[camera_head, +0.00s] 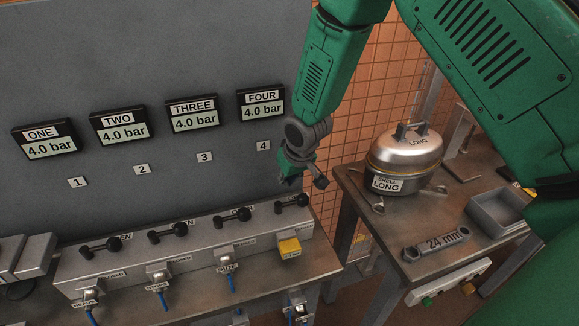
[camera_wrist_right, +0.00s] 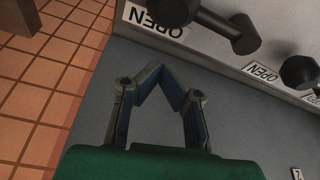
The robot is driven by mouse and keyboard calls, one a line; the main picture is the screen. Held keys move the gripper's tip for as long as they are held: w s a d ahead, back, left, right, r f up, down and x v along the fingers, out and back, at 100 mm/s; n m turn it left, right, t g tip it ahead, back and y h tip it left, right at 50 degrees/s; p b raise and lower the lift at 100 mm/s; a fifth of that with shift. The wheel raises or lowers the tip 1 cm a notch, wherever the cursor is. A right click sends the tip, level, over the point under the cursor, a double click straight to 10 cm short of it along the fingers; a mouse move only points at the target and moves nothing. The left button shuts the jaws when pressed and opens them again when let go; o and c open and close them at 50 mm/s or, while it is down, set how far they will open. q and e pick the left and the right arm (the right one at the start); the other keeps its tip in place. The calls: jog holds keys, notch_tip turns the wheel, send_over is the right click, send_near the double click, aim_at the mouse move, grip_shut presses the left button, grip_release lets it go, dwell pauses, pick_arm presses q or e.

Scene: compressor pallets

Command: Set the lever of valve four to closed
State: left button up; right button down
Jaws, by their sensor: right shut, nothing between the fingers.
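The lever of valve four (camera_head: 293,201) is a black-knobbed lever at the right end of the grey valve block (camera_head: 190,252). Its knob points left, like the other levers. In the right wrist view a dark lever knob (camera_wrist_right: 245,36) lies ahead and right of my gripper, near an OPEN label (camera_wrist_right: 156,20); it appears to be valve four's. My right gripper (camera_head: 304,180) is just above the right end of the block, by that lever. Its fingers (camera_wrist_right: 160,75) are shut and empty, apart from the knob. The FOUR gauge (camera_head: 263,106) reads 4.0 bar. My left gripper is out of view.
Levers three (camera_head: 234,215), two (camera_head: 168,233) and one (camera_head: 100,247) line the block leftward. A side bench (camera_head: 365,218) at right holds a steel shell (camera_head: 405,155), a wrench (camera_head: 437,243) and a grey tray (camera_head: 497,212).

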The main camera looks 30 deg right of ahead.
aim_at(292, 203)
jog(key=s, duration=0.2)
jog(key=shift+s+d, duration=0.2)
jog(key=shift+s, duration=0.1)
jog(key=shift+s+d, duration=0.2)
jog(key=shift+s, duration=0.25)
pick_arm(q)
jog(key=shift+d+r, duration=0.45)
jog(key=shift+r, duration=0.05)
pick_arm(e)
jog(key=shift+w+f, duration=0.1)
jog(key=shift+f, duration=0.05)
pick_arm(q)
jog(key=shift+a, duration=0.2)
pick_arm(e)
jog(key=shift+a, duration=0.2)
